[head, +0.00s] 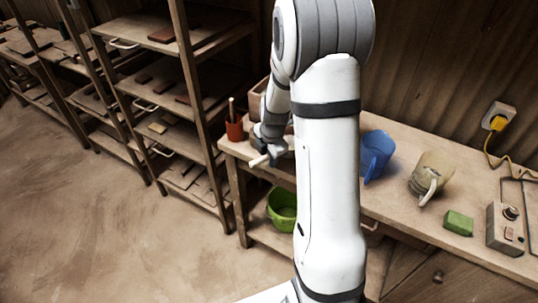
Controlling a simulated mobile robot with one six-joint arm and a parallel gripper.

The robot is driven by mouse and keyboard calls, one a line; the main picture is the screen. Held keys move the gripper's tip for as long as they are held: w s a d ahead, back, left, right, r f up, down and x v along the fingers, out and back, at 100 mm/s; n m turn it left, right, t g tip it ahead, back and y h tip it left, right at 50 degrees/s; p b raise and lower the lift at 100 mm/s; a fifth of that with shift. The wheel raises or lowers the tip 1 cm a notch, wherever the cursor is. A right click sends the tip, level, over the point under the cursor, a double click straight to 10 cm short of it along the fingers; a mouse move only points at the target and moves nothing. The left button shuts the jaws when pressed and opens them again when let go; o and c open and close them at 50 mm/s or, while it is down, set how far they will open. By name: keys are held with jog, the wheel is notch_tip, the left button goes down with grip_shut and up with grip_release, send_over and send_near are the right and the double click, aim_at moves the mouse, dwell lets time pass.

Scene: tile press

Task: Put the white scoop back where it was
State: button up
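My gripper (270,153) is beyond my arm's column, over the left end of the workbench, pointing down. A pale, cream-white bar (257,161) sticks out to the left at its fingertips. It looks like part of the white scoop, held between the fingers. The rest of the scoop is hidden behind the fingers and my arm, so its bowl does not show. The held piece appears to be raised near the front edge of the bench.
A terracotta pot (235,130) with a stick stands left of my gripper. A blue jug (376,155), beige jug (432,173), green block (458,223) and control box (506,228) stand right on the workbench (400,223). A green bucket (283,209) sits below. Shelves stand left.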

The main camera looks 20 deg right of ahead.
jog(key=shift+o, duration=0.3)
jog(key=shift+r, duration=0.15)
jog(key=shift+r, duration=0.2)
jog(key=v, duration=1.1)
jog(key=s+a+r+m, duration=0.3)
jog(key=s+a+m, duration=0.1)
jog(key=s+m, duration=0.6)
jog(key=s+a+r+m, duration=0.3)
jog(key=s+a+m, duration=0.1)
jog(key=s+m, duration=0.6)
jog(key=shift+a+r+m, duration=0.3)
jog(key=shift+r+m, duration=0.05)
jog(key=shift+m, duration=0.15)
